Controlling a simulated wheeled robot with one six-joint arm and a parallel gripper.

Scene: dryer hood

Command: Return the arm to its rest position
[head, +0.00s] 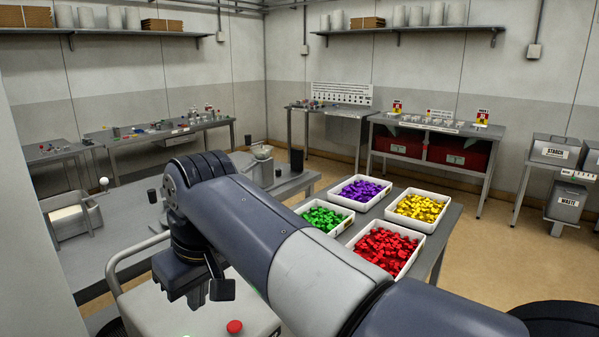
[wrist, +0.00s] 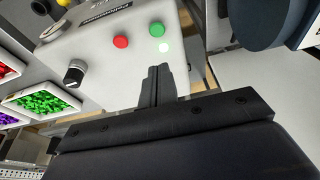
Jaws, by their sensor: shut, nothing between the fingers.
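My gripper (wrist: 158,72) shows in the wrist view with its two dark fingers together and nothing between them. I cannot tell the exact gap between fingertips and box. In the head view my arm reaches from lower right toward the left and bends down over the pale box (head: 262,318), whose red button (head: 235,326) shows. The fingers are hard to make out there.
White trays of green (head: 323,219), purple (head: 361,189), yellow (head: 420,207) and red pieces (head: 384,249) stand right of my arm. A curved grey rail (head: 135,250) lies left of the box. Benches line the walls. Tan floor (head: 500,240) is open at right.

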